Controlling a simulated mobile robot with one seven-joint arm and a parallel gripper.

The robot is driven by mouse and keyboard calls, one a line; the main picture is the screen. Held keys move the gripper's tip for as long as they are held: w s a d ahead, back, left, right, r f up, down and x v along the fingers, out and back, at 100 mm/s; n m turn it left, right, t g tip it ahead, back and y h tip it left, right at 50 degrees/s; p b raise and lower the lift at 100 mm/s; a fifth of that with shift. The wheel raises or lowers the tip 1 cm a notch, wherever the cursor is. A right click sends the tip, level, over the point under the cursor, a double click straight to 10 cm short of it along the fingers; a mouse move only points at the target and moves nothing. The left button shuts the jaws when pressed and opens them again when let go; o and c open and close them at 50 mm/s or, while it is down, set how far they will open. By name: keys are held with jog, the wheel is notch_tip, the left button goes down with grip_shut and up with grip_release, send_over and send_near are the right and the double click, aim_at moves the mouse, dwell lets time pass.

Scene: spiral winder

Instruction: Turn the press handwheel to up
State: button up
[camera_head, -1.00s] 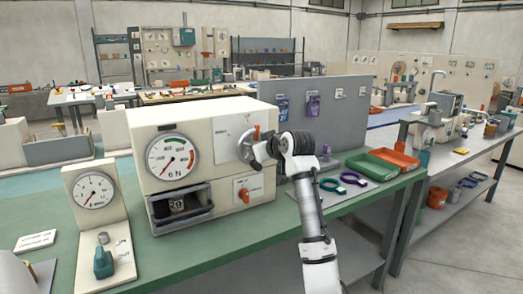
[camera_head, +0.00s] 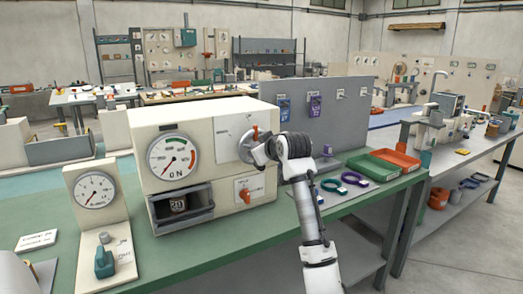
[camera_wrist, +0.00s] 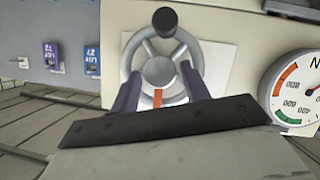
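The grey press handwheel (camera_wrist: 160,70) is on the front of the cream press housing (camera_head: 200,122). It has spokes, a round hub and a black knob (camera_wrist: 165,21) at the top of its rim in the wrist view, where the labels appear upside down. A red-orange mark (camera_wrist: 158,97) shows below the hub there. My gripper (camera_wrist: 160,85) is at the wheel, its two dark fingers apart on either side of the mark, over the lower rim. Contact with the rim cannot be told. In the head view my wrist covers part of the handwheel (camera_head: 245,146).
A round gauge (camera_head: 173,158) and an orange knob (camera_head: 244,193) are on the press. Green and orange trays (camera_head: 372,168) and coloured rings (camera_head: 352,178) lie to the right on the bench. A smaller gauge stand (camera_head: 95,192) is at the left. A grey panel (camera_head: 340,115) stands behind.

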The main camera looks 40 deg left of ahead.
jog(key=shift+o, duration=0.8)
jog(key=b+v, duration=0.3)
jog(key=v, duration=1)
jog(key=shift+s+d+r, duration=0.2)
jog(key=shift+d, duration=0.1)
